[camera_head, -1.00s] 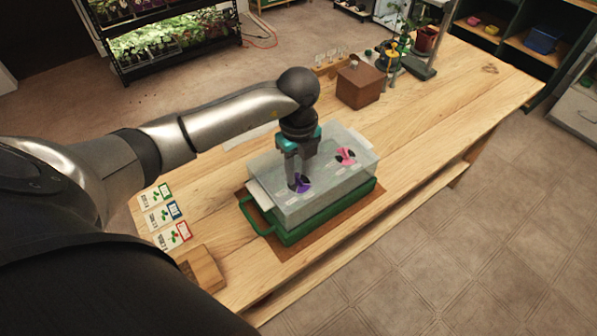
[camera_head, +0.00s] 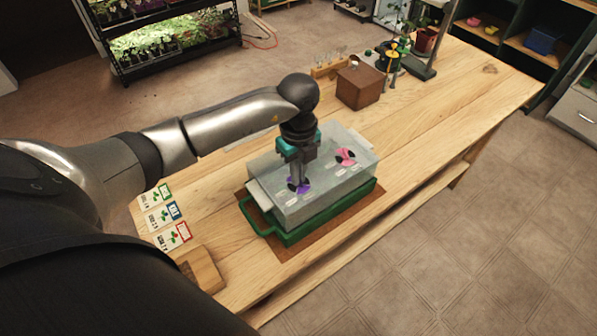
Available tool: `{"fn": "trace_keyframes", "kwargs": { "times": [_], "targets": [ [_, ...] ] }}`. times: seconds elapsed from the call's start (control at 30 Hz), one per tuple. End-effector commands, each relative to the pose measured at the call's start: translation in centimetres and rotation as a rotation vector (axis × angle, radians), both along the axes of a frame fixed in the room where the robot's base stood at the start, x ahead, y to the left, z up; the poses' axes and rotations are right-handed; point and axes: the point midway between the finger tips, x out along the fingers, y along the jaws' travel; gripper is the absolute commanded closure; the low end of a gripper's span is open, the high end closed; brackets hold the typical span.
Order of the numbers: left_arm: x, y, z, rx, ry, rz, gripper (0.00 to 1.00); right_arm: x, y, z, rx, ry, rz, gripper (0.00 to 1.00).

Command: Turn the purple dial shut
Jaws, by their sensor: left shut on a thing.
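The purple dial (camera_head: 304,187) sits on the top of a clear-lidded box with a green base (camera_head: 290,237), near its left end. My left gripper (camera_head: 297,183) comes down from above and is shut on the purple dial. Its fingers hide part of the dial. A pink dial (camera_head: 345,156) with dark parts sits on the same lid, to the right and farther back. My right gripper is not in view.
The box stands on a brown mat (camera_head: 338,222) on a wooden table (camera_head: 440,112). A brown block (camera_head: 360,86) and a plant stand are behind it. Seed cards (camera_head: 163,216) and a small wooden block (camera_head: 202,270) lie at the left. The table's right part is clear.

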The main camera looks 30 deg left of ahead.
Motion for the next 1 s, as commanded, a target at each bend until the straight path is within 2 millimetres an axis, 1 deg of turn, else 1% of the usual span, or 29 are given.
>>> {"fn": "trace_keyframes", "kwargs": {
  "times": [0.37, 0.57, 0.77, 1.0],
  "targets": [
    [0.0, 0.0, 0.0, 0.001, -0.001, -0.010, 1.00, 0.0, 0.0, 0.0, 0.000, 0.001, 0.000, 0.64],
    [0.0, 0.1, 0.0, 0.001, -0.002, -0.072, 1.00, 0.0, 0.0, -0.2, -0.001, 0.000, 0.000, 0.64],
    [0.1, 0.1, 0.0, 0.002, -0.002, -0.210, 1.00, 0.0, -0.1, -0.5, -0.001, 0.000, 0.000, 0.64],
    [0.1, 0.0, 0.0, 0.001, -0.002, -0.433, 1.00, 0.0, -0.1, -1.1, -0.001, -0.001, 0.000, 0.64]
  ]
}}
